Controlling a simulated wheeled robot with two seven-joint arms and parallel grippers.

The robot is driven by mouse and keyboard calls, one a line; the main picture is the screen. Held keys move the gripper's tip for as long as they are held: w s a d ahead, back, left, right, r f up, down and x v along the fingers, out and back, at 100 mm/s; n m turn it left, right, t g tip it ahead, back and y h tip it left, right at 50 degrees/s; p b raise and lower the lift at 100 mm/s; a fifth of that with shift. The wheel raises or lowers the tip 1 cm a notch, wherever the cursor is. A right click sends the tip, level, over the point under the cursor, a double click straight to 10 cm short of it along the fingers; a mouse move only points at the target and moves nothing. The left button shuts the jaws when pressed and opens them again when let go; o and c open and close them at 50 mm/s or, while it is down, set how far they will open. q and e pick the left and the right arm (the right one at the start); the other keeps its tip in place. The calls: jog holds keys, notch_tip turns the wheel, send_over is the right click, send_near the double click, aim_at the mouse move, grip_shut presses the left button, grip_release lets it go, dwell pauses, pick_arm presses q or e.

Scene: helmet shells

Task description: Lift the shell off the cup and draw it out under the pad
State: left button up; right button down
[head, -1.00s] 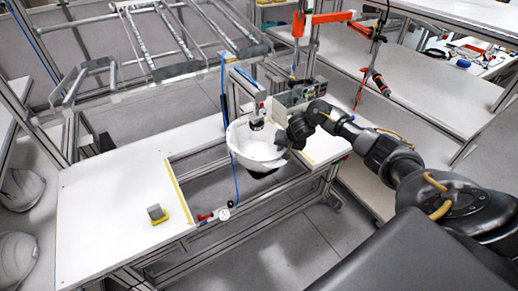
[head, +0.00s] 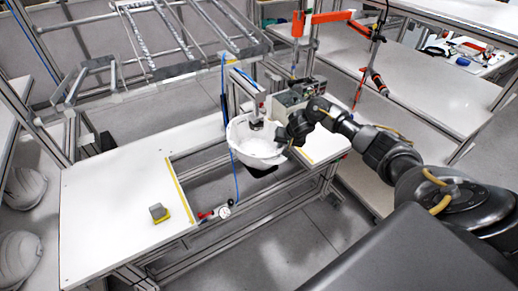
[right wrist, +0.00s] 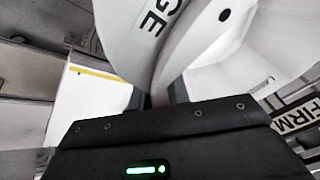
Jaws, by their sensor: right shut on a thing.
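The white helmet shell (head: 256,148), open side up like a bowl, is over the gap in the white bench. My right gripper (head: 286,138) is shut on its right wall near the rim. In the right wrist view the shell's wall (right wrist: 127,28), with black lettering, runs down between the fingers, which are mostly hidden. The dark cup (head: 263,171) shows just under the shell; I cannot tell whether they touch. The pad (head: 256,125), on the end of an overhead arm, sits above the shell's hollow. My left gripper is not in view.
A grey box-shaped device (head: 297,95) stands behind my right gripper. A blue hose runs down beside the shell's left side. A gauge (head: 224,212) with red fittings sits at the frame's front edge. A small grey-yellow block (head: 158,212) lies on the otherwise clear left bench.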

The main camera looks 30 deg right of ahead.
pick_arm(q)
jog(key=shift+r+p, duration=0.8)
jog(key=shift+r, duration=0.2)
